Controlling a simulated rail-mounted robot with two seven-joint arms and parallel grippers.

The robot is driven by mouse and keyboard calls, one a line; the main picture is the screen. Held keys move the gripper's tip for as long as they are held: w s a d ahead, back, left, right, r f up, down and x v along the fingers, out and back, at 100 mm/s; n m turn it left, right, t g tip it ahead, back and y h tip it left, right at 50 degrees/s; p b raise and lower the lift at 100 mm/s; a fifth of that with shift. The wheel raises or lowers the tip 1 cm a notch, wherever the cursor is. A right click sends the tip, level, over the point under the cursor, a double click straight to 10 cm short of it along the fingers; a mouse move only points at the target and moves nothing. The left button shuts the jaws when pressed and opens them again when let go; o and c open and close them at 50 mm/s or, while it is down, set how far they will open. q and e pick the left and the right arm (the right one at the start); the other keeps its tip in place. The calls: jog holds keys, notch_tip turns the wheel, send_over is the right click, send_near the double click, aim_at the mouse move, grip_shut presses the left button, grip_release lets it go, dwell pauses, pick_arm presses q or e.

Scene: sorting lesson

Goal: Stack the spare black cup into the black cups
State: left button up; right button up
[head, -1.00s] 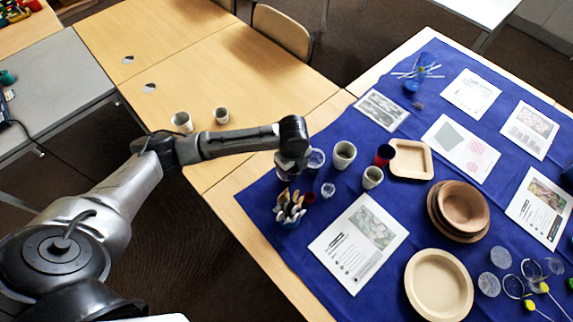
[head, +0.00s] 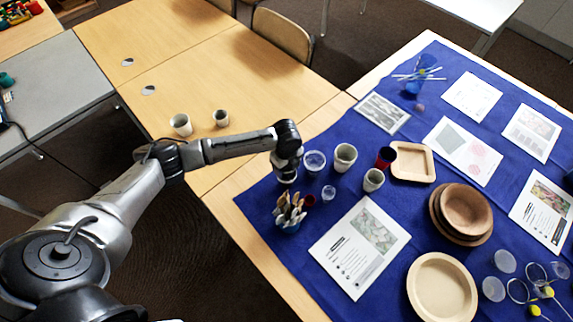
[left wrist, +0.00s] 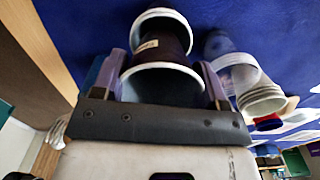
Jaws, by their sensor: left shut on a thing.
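My left gripper (left wrist: 164,78) is shut on a black cup (left wrist: 160,88) with a pale rim, held between its two fingers in the left wrist view. A second black cup (left wrist: 160,40), also pale-rimmed and with a small label, lines up just beyond the held one. Their outlines overlap, and I cannot tell whether one sits inside the other. In the head view my left gripper (head: 287,176) points down over the left part of the blue cloth, and the arm hides the black cups there. My right gripper is not in view.
Close right of the gripper stand a clear cup (head: 315,161), pale cups (head: 345,158) and a red cup (head: 385,157). A pot of brushes (head: 290,214) is just in front. Plates, bowls and printed sheets cover the cloth's right side. The wooden table behind is mostly clear.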

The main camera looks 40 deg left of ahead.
pick_arm(q)
jog(key=shift+f, duration=0.2)
jog(key=shift+f, duration=0.35)
jog(key=o, duration=0.9)
jog(key=shift+r, duration=0.1)
notch_tip(320, 180, up, 13)
jog(key=shift+r+p, duration=0.1)
jog(key=shift+p, duration=0.75)
jog(key=shift+w, duration=0.1)
